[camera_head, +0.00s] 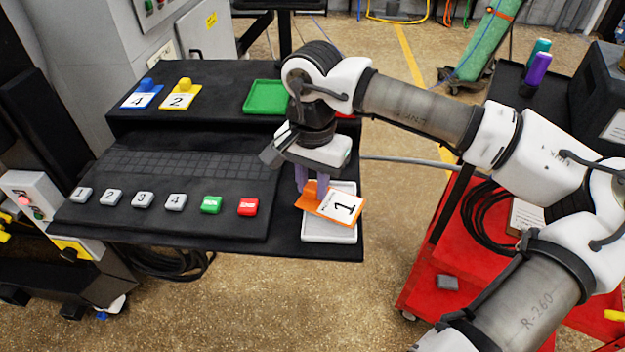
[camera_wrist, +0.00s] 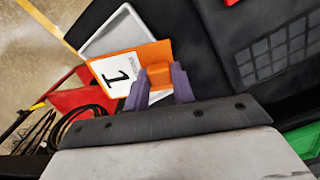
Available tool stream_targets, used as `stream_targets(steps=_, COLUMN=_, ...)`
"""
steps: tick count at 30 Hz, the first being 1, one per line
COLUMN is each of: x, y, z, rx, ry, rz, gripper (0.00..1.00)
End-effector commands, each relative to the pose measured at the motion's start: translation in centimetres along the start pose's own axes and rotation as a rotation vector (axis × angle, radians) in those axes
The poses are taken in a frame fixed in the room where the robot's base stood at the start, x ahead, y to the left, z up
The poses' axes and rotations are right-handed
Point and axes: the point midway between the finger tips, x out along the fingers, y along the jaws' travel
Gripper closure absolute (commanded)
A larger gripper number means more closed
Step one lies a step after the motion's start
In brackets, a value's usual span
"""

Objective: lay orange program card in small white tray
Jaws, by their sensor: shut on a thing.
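The orange program card (camera_head: 335,205) carries a white label with the number 1. My gripper (camera_head: 310,192) is shut on the card's raised orange grip and holds it over the small white tray (camera_head: 330,233). The card looks tilted and covers part of the tray. In the wrist view the purple fingers (camera_wrist: 159,88) pinch the orange grip, and the card (camera_wrist: 122,75) extends to the left over the white tray (camera_wrist: 118,32). The exact gap between card and tray cannot be told.
A blue card 4 (camera_head: 142,96) and a yellow card 2 (camera_head: 180,96) lie on the upper shelf, beside a green tray (camera_head: 265,96). Several numbered keys (camera_head: 143,199) and a dark keyboard (camera_head: 180,164) are left of my gripper. A red cart (camera_head: 470,235) stands to the right.

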Motion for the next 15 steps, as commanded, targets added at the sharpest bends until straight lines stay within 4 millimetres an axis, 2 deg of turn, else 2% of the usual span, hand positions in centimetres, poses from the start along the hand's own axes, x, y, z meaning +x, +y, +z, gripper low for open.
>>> stream_targets(steps=11, x=1.12, y=0.0, z=0.0, rx=0.0, ry=0.0, rz=0.0, gripper=0.97)
stream_targets(steps=12, x=0.91, y=0.0, z=-0.01, rx=0.0, ry=0.0, rz=0.0, gripper=0.7)
stream_targets(steps=15, x=0.9, y=0.0, z=0.0, rx=0.0, ry=0.0, rz=0.0, gripper=0.57)
